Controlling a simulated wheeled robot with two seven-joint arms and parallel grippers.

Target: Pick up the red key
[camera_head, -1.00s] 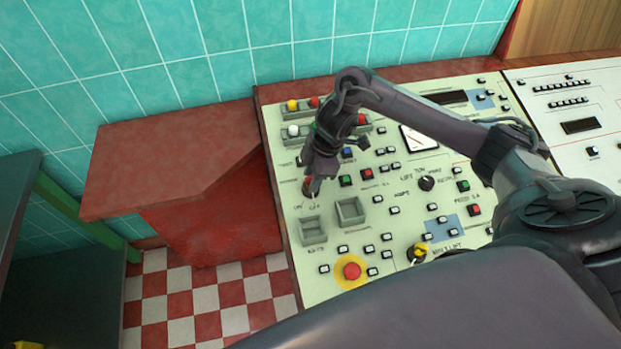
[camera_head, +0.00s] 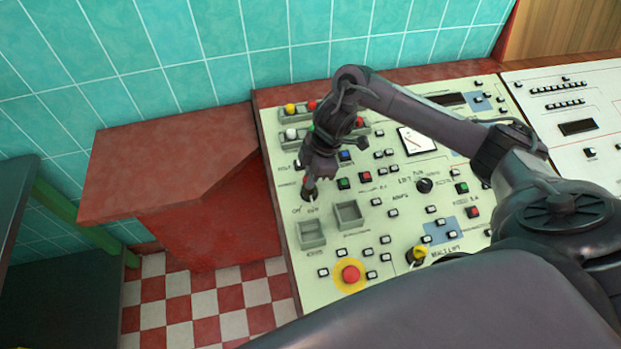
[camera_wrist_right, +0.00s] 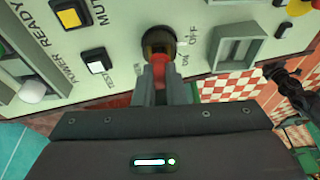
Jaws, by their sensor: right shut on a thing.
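The red key (camera_wrist_right: 159,70) shows in the right wrist view, upright in the picture between my fingers. Its far end meets a round dark key switch (camera_wrist_right: 158,42) marked ON and OFF on the panel. My right gripper (camera_wrist_right: 160,78) is shut on the red key. In the head view my right gripper (camera_head: 309,192) is low over the left part of the panel, at the same switch, and hides most of the key. I cannot tell how deep the key sits in the switch. My left gripper is not in view.
The pale control panel (camera_head: 380,215) carries many buttons and two grey square recesses, one of them here (camera_head: 349,214). A red emergency button (camera_head: 350,274) sits near its front. A red ledge (camera_head: 150,165) adjoins on the left, below a teal tiled wall (camera_head: 200,50).

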